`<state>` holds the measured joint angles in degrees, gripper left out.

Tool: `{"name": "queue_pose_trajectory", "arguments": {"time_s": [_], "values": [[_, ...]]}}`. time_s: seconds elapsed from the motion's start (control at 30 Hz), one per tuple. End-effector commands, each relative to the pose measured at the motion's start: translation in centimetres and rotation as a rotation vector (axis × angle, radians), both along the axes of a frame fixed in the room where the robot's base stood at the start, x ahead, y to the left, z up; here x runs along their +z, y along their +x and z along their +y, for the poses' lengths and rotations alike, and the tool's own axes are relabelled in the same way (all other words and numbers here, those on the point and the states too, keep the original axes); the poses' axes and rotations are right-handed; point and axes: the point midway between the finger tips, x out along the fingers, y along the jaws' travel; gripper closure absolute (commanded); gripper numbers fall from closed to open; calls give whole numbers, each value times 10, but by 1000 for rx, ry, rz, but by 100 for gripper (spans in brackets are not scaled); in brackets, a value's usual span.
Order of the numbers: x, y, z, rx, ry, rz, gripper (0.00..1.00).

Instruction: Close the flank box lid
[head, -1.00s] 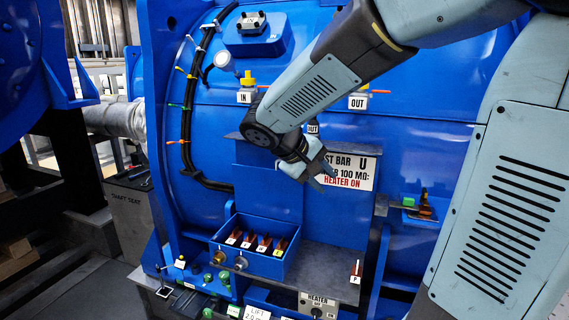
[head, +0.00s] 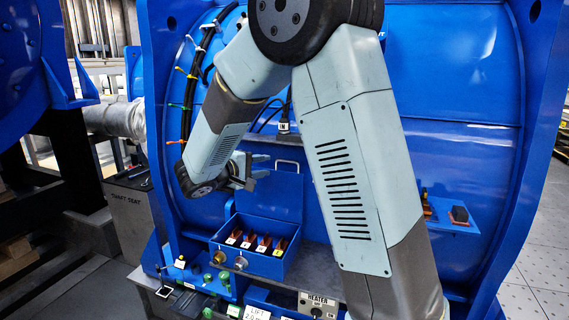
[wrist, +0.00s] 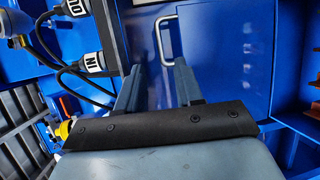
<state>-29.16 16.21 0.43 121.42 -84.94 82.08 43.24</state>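The flank box (head: 268,268) is an open blue box in the lower middle of the head view. Its blue lid (head: 270,194) stands upright at the box's back edge. A pale bar handle (head: 288,163) is at the lid's top, and it also shows in the wrist view (wrist: 160,42). My gripper (head: 263,166) is near the lid's top, left of the handle in the head view. In the wrist view my gripper (wrist: 158,72) is open and empty. Its two fingers point toward the handle, which lies just past their tips.
Several tagged red-and-black items (head: 247,241) stand inside the box. Brass and grey knobs (head: 240,262) are on its front. Labelled black connectors with cables (wrist: 92,62) sit left of the lid in the wrist view. A small blue shelf (head: 452,222) is at right.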

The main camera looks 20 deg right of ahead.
Motion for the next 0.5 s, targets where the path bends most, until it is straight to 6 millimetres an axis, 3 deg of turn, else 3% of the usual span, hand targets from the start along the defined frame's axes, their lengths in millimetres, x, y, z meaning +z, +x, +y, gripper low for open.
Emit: {"name": "queue_pose_trajectory", "arguments": {"time_s": [0.5], "values": [[-15,45,-76,-4,0,2,64]]}}
